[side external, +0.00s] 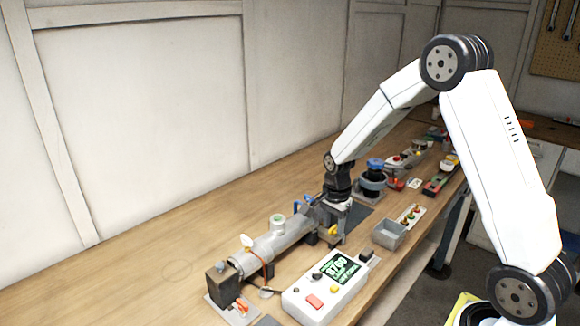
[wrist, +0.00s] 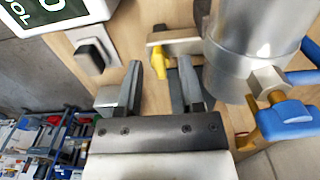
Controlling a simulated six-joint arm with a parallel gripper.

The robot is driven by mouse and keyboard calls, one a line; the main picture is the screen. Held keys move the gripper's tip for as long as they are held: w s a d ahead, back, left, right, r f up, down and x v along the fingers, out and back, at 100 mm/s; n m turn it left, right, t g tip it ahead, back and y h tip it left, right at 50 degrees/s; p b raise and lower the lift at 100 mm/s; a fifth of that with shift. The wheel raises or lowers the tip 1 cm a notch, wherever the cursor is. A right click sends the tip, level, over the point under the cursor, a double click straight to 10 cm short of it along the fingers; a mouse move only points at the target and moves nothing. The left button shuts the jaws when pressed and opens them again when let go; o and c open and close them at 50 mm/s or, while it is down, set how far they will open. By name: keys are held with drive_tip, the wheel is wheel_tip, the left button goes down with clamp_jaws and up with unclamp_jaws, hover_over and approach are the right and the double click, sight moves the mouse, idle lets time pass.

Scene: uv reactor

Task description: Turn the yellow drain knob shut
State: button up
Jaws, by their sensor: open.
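The yellow drain knob (wrist: 159,62) shows in the wrist view as a narrow yellow lever beside a metal fitting under the silver reactor cylinder (wrist: 238,60). My gripper (wrist: 162,68) is open, with one dark finger on each side of the knob in this view. I see no clear contact, and the depth between fingertips and knob is hard to tell. In the side external view, my gripper (side external: 334,226) is low at the right end of the reactor cylinder (side external: 275,242). A small yellow part shows beside it there, mostly hidden. I cannot tell the knob's turn position.
A blue valve handle (wrist: 285,120) is close on the right in the wrist view. A white control box (side external: 325,285) with a green display stands in front of the reactor. A grey bin (side external: 389,235) is to the right. Open bench lies at the left.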

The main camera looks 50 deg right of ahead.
sight(333, 227)
drive_tip(key=shift+r, duration=3.8)
drive_tip(key=s+a+n, duration=0.1)
drive_tip(key=a+n, duration=0.1)
drive_tip(key=n, duration=0.1)
drive_tip(key=s+a+n+t, duration=0.1)
drive_tip(key=s+a+n, duration=0.1)
drive_tip(key=n, duration=0.1)
drive_tip(key=s+a+f+n, duration=0.1)
drive_tip(key=s+a+n, duration=0.1)
drive_tip(key=a+n, duration=0.1)
drive_tip(key=shift+s+f, duration=0.1)
drive_tip(key=shift+s, duration=0.1)
drive_tip(key=s+a+n, duration=0.1)
drive_tip(key=s+n, duration=0.1)
drive_tip(key=s+a+f+n+t, duration=0.1)
drive_tip(key=a+n, duration=0.1)
drive_tip(key=n, duration=0.1)
drive_tip(key=s+a+n, duration=0.1)
drive_tip(key=s+n, duration=0.1)
drive_tip(key=shift+s+a+f+n, duration=0.15)
drive_tip(key=shift+s+n, duration=0.15)
drive_tip(key=shift+s+a+f+n+t, duration=0.2)
drive_tip(key=shift+s+a+n+t, duration=0.15)
drive_tip(key=shift+s+n, duration=0.4)
drive_tip(key=shift+w, duration=0.2)
